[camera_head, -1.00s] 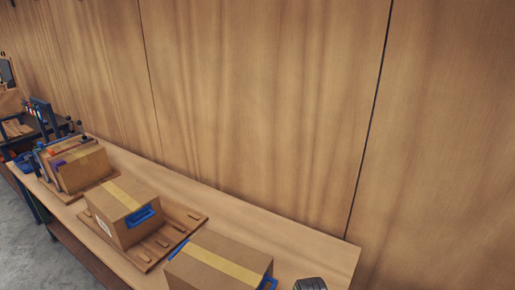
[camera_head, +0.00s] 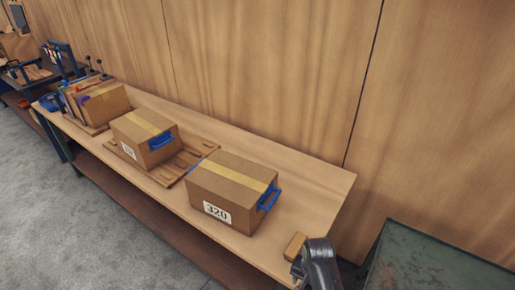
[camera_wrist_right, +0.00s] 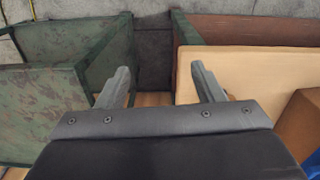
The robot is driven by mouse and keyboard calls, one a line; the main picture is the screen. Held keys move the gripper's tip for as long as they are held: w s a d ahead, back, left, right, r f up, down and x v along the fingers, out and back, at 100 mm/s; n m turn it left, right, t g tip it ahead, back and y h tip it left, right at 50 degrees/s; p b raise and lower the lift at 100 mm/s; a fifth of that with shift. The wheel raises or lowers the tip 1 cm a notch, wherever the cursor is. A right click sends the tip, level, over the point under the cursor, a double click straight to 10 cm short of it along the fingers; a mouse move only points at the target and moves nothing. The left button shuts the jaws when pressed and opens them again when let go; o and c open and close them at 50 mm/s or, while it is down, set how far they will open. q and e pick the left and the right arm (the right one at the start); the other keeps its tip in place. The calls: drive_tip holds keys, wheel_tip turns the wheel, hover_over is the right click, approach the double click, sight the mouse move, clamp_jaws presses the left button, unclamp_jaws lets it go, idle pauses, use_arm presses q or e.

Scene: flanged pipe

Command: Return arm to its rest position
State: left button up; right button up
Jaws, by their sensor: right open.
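A dark grey part of my arm (camera_head: 319,262) shows at the bottom right of the head view, in front of the near end of the workbench (camera_head: 310,185). My right gripper (camera_wrist_right: 158,88) shows in the right wrist view with its two fingers apart and nothing between them. Beyond the fingers is a gap between a green cabinet and the bench end. My left gripper is not in view.
Cardboard boxes with tape and blue handles stand along the bench, the nearest marked 320 (camera_head: 235,190). A small wooden block (camera_head: 295,246) lies at the bench's near corner. A worn green cabinet (camera_head: 430,262) stands at right. Grey floor (camera_head: 80,225) is clear at left.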

drive_tip(key=s+d+f+n+b, duration=0.1)
drive_tip(key=s+d+f+b, duration=0.15)
drive_tip(key=s+f, duration=0.45)
drive_tip(key=s+d+f+n+b, duration=0.1)
drive_tip(key=s+d+f+b, duration=0.15)
drive_tip(key=f, duration=0.85)
drive_tip(key=s+d+f+n+b, duration=0.1)
drive_tip(key=s+d+f+b, duration=0.15)
drive_tip(key=s+f, duration=0.55)
drive_tip(key=s+d+f+n+b, duration=0.1)
drive_tip(key=s+d+f+b, duration=0.1)
drive_tip(key=s+d+f, duration=0.2)
drive_tip(key=s+d+f+n+t+h+b, duration=0.1)
drive_tip(key=s+d+f+b, duration=0.2)
drive_tip(key=s+f, duration=0.7)
drive_tip(key=s+d, duration=0.1)
drive_tip(key=s, duration=0.4)
drive_tip(key=shift+s+d+n, duration=0.15)
drive_tip(key=shift+s+n, duration=0.15)
drive_tip(key=shift+s, duration=0.05)
